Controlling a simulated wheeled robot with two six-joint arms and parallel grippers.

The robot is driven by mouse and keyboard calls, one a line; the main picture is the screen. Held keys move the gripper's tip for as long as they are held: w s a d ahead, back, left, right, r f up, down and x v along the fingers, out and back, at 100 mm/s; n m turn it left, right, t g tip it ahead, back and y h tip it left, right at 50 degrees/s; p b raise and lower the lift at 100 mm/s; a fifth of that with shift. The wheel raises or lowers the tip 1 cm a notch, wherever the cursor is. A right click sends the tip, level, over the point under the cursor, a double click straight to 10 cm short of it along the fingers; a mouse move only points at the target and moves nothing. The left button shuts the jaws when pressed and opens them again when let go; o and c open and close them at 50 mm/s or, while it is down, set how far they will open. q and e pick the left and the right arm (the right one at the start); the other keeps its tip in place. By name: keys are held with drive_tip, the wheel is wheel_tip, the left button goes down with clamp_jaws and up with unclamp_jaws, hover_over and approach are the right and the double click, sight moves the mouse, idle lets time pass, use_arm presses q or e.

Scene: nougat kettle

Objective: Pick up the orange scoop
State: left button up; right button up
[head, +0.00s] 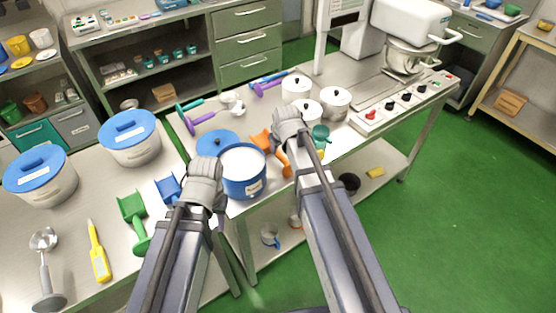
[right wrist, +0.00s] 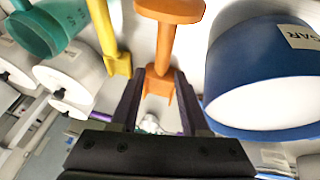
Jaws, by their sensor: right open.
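The orange scoop (head: 285,160) lies on the worktable just right of the blue pot of white contents (head: 243,183). My right gripper (head: 288,120) is above and close to it, hiding part of it in the head view. In the right wrist view, the orange scoop (right wrist: 163,50) runs down from the top, its lower end between the tips of my open right gripper (right wrist: 155,85). I see no clear grip on it. My left gripper (head: 207,168) is at the left side of the blue pot; its fingers are not clear.
The blue pot (right wrist: 262,80) stands close on the right in the wrist view; a yellow tool (right wrist: 112,45) and a teal cup (right wrist: 40,32) are on the left. White lidded pots (head: 335,102) stand behind my right gripper. A green scoop (head: 135,215) lies at left.

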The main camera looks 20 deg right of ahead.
sight(279, 154)
drive_tip(key=shift+b+x, duration=0.9)
drive_tip(key=shift+x, duration=0.35)
drive_tip(key=shift+f+b, duration=0.5)
drive_tip(key=shift+b, duration=0.05)
drive_tip(key=b+x, duration=0.4)
drive_tip(key=shift+s+f, duration=0.2)
drive_tip(key=shift+f, duration=0.05)
drive_tip(key=shift+r, duration=0.1)
drive_tip(key=shift+c, duration=0.3)
clamp_jaws()
